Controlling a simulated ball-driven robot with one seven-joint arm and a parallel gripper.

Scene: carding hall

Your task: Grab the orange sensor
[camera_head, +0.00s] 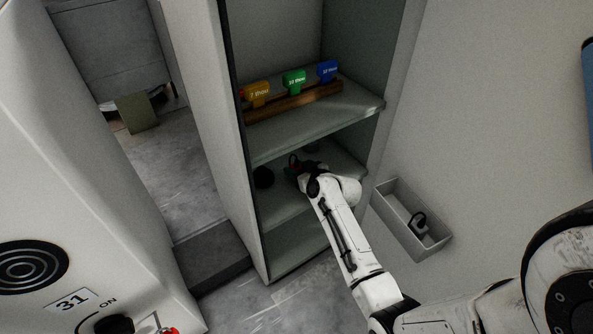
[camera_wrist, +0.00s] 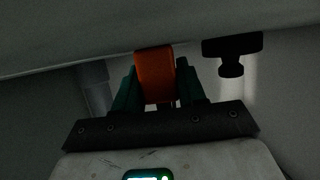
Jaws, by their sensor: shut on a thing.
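The orange sensor (camera_wrist: 155,75) is an orange block in the middle of the wrist view. My gripper (camera_wrist: 157,92) has its two green fingers on either side of it and is shut on it. In the head view my gripper (camera_head: 294,168) reaches into the middle level of the open cabinet, under the upper shelf. The sensor cannot be made out there, as the arm's end and the shade hide it.
The upper shelf (camera_head: 350,106) holds a wooden rack (camera_head: 296,101) with yellow (camera_head: 257,90), green (camera_head: 294,80) and blue (camera_head: 327,70) labelled pieces. A dark round object (camera_head: 263,177) sits left of my gripper. A dark knob-shaped thing (camera_wrist: 231,52) is close at right in the wrist view. A wall bin (camera_head: 402,226) stands right.

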